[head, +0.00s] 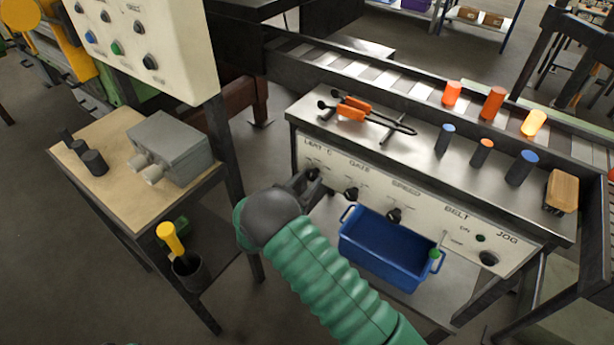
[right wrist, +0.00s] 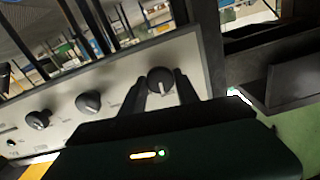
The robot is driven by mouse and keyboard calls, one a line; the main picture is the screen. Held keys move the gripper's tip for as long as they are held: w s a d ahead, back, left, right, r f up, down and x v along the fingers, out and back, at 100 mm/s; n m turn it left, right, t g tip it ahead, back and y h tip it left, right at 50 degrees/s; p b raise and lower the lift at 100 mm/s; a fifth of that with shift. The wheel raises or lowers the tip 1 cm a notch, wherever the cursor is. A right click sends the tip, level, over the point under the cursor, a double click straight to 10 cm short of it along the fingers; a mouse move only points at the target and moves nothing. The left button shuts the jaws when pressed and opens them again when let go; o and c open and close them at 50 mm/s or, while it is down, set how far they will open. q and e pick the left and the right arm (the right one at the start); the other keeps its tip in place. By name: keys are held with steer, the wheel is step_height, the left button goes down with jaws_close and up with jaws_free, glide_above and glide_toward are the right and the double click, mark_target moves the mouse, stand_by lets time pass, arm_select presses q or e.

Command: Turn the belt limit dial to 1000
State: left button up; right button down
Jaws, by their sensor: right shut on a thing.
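The belt limit dial (head: 312,174) is the leftmost dark knob on the front panel (head: 424,208) of the belt bench, under the label that reads roughly "LIMIT C". My right gripper (head: 306,182) reaches it from the front left and is shut on it. In the right wrist view the dial (right wrist: 160,79) sits between the two dark fingers (right wrist: 161,90), with a pale pointer line on its face. The scale numbers around the dial are too small to read. My left gripper is not in view.
Two more knobs, gauge (head: 351,193) and speed (head: 394,215), sit to the right on the panel. Tongs (head: 360,112) and several cylinders lie or stand on the bench top. A side table with a grey box (head: 168,143) stands left.

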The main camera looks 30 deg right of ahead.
steer(key=shift+w+d+r+n, duration=0.15)
steer(key=shift+r+n, duration=0.15)
steer(key=shift+n, duration=0.3)
steer(key=c, duration=1.2)
jaws_free()
steer(key=o, duration=0.3)
steer(key=shift+f, duration=0.25)
steer(key=v, duration=1.7)
steer(key=shift+p, duration=0.45)
